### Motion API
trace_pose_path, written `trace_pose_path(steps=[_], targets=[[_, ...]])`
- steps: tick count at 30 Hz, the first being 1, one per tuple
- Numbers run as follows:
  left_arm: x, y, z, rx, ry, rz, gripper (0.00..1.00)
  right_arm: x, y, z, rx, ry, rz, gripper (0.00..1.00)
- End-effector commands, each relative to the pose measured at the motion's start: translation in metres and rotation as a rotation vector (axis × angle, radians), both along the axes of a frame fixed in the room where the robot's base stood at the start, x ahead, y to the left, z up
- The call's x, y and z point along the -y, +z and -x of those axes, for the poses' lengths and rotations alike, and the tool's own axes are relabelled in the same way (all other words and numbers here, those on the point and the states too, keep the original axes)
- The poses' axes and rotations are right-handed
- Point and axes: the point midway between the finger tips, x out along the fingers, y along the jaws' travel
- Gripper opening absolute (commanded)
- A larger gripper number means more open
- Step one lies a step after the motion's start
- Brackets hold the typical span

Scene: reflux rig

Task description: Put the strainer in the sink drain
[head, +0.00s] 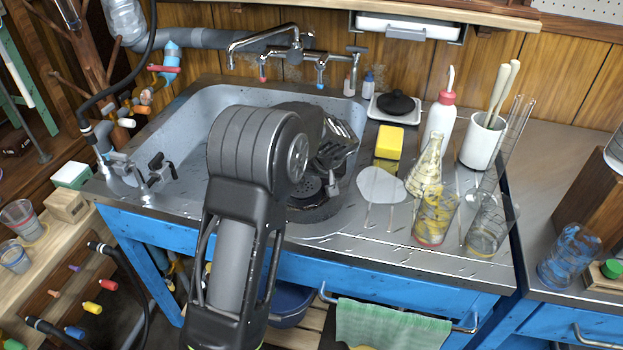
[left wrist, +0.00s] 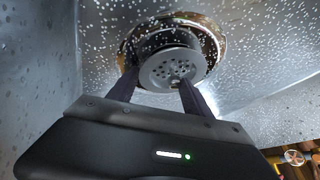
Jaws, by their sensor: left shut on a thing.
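The strainer (left wrist: 172,68), a grey round piece with small holes in its face, is between the two dark fingers of my left gripper (left wrist: 158,88) in the left wrist view. The gripper is shut on it. The drain (left wrist: 216,36), with a shiny brass-toned rim, lies right behind the strainer and is partly covered by it. I cannot tell whether the strainer touches the drain or is seated in it. In the head view my left arm reaches over the steel sink (head: 185,125) and hides much of its inside. My right gripper is not in view.
A tap (head: 265,40) stands behind the sink. On the right drainboard are a yellow sponge (head: 389,142), a white bottle (head: 440,118), a flask (head: 426,165), beakers and a white cup (head: 482,142).

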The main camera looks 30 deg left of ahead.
Motion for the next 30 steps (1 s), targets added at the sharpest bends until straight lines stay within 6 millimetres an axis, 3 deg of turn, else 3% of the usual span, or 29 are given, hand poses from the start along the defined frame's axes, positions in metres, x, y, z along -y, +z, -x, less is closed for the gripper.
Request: trace_pose_path(steps=[7,8,15,30], targets=[[0.0004,-0.0059,0.0008,-0.003,-0.001,0.001,0.18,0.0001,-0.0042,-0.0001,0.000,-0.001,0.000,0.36],[0.0004,-0.0064,0.0010,-0.004,0.000,0.001,0.60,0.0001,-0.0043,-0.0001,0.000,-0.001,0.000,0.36],[0.0011,-0.0085,0.0017,-0.007,0.000,0.002,0.80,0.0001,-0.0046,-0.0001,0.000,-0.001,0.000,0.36],[0.0037,-0.0069,0.0021,-0.011,-0.004,0.006,0.80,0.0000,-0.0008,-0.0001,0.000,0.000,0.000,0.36]])
